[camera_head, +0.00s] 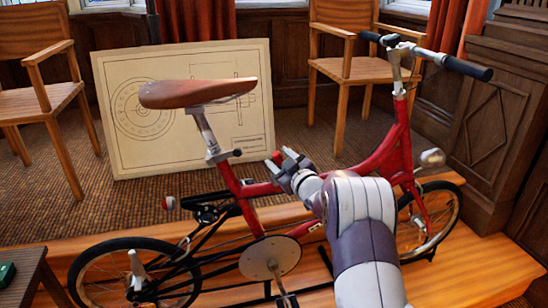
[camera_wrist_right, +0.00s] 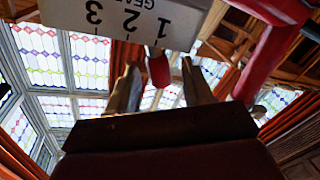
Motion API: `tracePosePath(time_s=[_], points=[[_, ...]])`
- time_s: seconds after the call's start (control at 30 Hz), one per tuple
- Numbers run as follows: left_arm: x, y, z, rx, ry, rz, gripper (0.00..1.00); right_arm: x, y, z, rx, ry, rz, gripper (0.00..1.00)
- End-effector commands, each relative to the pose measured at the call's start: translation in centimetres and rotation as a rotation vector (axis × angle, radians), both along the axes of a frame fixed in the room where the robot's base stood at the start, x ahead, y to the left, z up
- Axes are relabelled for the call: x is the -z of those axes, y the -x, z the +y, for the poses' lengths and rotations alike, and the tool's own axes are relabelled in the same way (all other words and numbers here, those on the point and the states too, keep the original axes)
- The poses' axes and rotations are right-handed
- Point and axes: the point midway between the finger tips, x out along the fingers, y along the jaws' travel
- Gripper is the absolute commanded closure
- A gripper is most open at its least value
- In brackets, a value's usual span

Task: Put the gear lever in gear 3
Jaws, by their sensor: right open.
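The gear lever shows as a red knob (camera_head: 277,157) at the red bicycle's (camera_head: 392,155) frame, below the saddle. In the right wrist view the red knob (camera_wrist_right: 158,72) lies between the two fingers of my right gripper (camera_wrist_right: 158,64), which are apart. A pale gear box (camera_wrist_right: 105,14) marked 1, 2, 3 and GEAR appears upside down there. The knob shows nearest the 1 in that picture, but I cannot tell its exact slot. In the head view my right gripper (camera_head: 283,160) is at the knob. My left gripper is out of view.
The bicycle stands on a wooden platform (camera_head: 480,274). Its brown saddle (camera_head: 198,93) rises left of the gripper, with the red frame tube beside it. A drawing board (camera_head: 140,155) leans behind. Wooden chairs (camera_head: 345,68) stand farther back. A dark table (camera_head: 30,280) is at lower left.

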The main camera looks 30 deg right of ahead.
Motion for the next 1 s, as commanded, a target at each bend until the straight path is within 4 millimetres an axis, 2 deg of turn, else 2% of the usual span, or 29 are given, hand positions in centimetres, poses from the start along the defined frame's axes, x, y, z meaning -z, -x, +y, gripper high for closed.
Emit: tracePosePath(time_s=[0.1, 0.2, 0.57, 0.6, 0.73, 0.77, 1.0], points=[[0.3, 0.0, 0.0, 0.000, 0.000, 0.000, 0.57, 0.1, -2.0, 0.0, -0.001, 0.000, 0.000, 0.49], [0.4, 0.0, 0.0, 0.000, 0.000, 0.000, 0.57, 0.0, -3.1, 0.0, 0.000, 0.000, -0.001, 0.49], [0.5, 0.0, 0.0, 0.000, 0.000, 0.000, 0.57, 0.0, -3.8, -0.1, 0.001, 0.000, 0.000, 0.49], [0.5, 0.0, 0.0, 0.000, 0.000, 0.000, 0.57, 0.0, -3.8, -0.1, 0.001, 0.000, 0.000, 0.53], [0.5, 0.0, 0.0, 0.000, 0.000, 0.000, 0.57, 0.0, -3.8, -0.1, 0.001, 0.000, 0.000, 0.95], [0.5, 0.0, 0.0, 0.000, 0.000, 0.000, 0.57, 0.0, -3.8, -0.1, 0.001, 0.000, 0.000, 1.00], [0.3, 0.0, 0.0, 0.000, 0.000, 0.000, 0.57, -0.1, -3.8, -0.1, 0.001, -0.010, -0.001, 1.00]])
